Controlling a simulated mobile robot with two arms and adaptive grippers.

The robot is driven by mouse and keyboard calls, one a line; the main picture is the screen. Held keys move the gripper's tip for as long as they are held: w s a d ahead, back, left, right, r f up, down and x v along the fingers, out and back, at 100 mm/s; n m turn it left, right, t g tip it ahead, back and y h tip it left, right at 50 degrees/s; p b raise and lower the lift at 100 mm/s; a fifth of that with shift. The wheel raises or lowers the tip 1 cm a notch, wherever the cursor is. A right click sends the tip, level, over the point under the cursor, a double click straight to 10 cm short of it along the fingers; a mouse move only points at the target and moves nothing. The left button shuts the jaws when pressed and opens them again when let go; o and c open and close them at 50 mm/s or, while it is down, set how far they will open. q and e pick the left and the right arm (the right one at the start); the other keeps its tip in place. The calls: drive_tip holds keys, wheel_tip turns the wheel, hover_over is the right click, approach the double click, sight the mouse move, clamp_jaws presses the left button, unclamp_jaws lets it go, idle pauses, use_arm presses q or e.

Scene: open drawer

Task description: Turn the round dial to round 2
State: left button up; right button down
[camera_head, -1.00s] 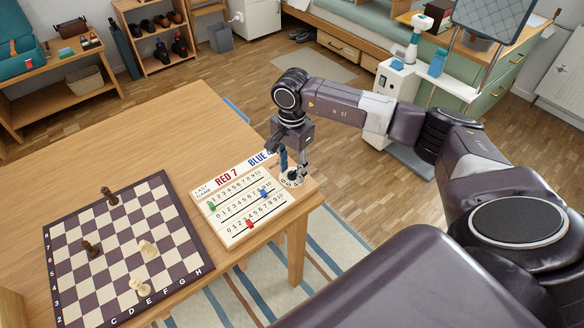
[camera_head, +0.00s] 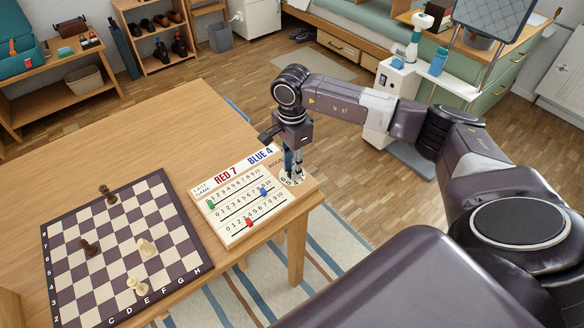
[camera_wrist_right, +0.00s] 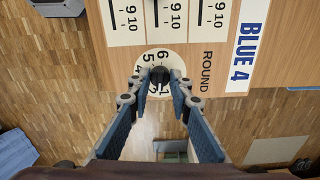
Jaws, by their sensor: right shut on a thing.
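The round dial (camera_wrist_right: 148,66) is a white disc with black digits and a dark central knob (camera_wrist_right: 160,75), beside the printed word ROUND on the scoreboard (camera_wrist_right: 222,60). In the head view the dial (camera_head: 293,179) is at the scoreboard's right end, partly hidden under my gripper. My right gripper (camera_wrist_right: 161,86) points down over the dial, its fingertips on either side of the knob, shut on it. It also shows in the head view (camera_head: 292,170). The digits 6, 5 and 4 show at the dial's upper left; which digit is selected I cannot tell. My left gripper is out of view.
The scoreboard carries sliders in numbered rows, with RED 7 and BLUE 4 printed along its top. A chessboard (camera_head: 125,250) with several pieces lies to its left on the wooden table (camera_head: 160,130). The table's edge is close to the dial. The table's far part is clear.

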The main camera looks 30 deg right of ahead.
drive_tip(key=shift+w+m+b, duration=0.1)
drive_tip(key=shift+m+b, duration=0.35)
drive_tip(key=shift+m, duration=1.85)
drive_tip(key=shift+r, duration=0.1)
drive_tip(key=c, duration=1.7)
unclamp_jaws()
drive_tip(key=shift+c, duration=0.2)
wheel_tip(320, 180, up, 12)
